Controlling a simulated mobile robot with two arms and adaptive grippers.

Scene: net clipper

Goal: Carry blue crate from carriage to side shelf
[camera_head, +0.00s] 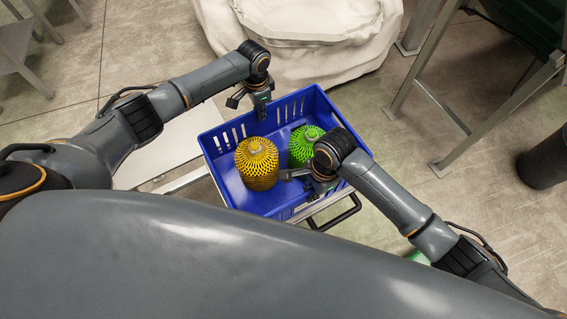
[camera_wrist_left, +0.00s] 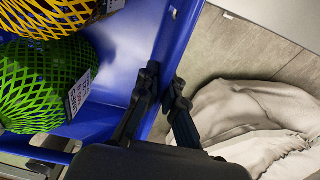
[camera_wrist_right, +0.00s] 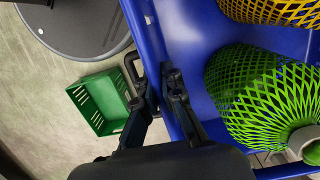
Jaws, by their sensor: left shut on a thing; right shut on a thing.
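The blue crate (camera_head: 222,170) is in the middle of the head view and holds a yellow netted bundle (camera_head: 257,165) and a green netted bundle (camera_head: 303,147). My left gripper (camera_head: 262,112) is shut on the crate's far wall; in the left wrist view its fingers (camera_wrist_left: 163,92) straddle the blue wall. My right gripper (camera_head: 312,190) is at the near wall, partly hidden by its own arm. In the right wrist view its fingers (camera_wrist_right: 157,88) are shut on the blue wall. A black handle (camera_head: 343,216) shows below the crate. I cannot tell whether the crate touches its support.
A pale flat surface (camera_head: 165,145) lies left of the crate. A large whitish sack (camera_head: 310,45) stands just beyond it. A metal-legged stand (camera_head: 490,120) is at the right, with a dark cylinder (camera_head: 543,163) beside it. A green crate (camera_wrist_right: 100,103) is on the floor.

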